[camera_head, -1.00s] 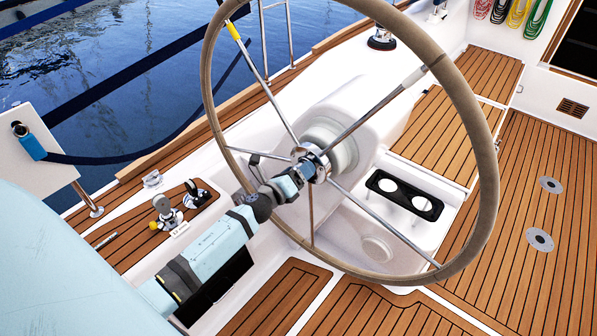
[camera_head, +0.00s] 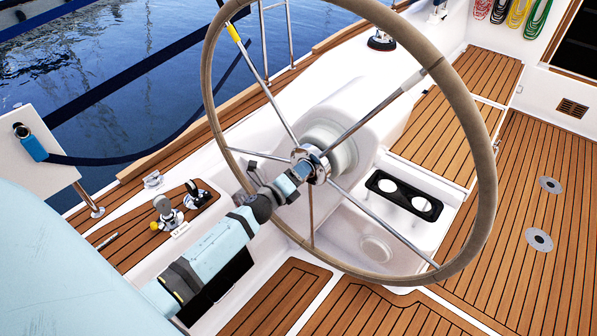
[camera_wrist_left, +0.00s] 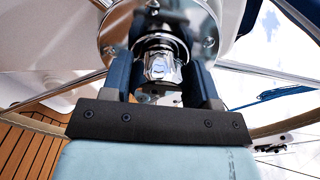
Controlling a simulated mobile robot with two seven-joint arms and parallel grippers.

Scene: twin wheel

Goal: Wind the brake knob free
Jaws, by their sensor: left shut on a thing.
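The steering wheel (camera_head: 484,150) has a brown wrapped rim and metal spokes. The brake knob (camera_wrist_left: 160,66) is a chrome, fluted piece at the wheel's hub, seen in the left wrist view. My left gripper (camera_head: 302,170) reaches the hub from the left, and its dark blue fingers are shut on the knob, one on each side. In the head view the gripper hides most of the knob. The chrome hub plate (camera_wrist_left: 112,35) lies just behind the fingers. My right gripper is not in view.
The white pedestal (camera_head: 340,115) stands behind the wheel. A black double cup holder (camera_head: 404,195) sits to its right. Winches and fittings (camera_head: 166,212) are on the left teak coaming.

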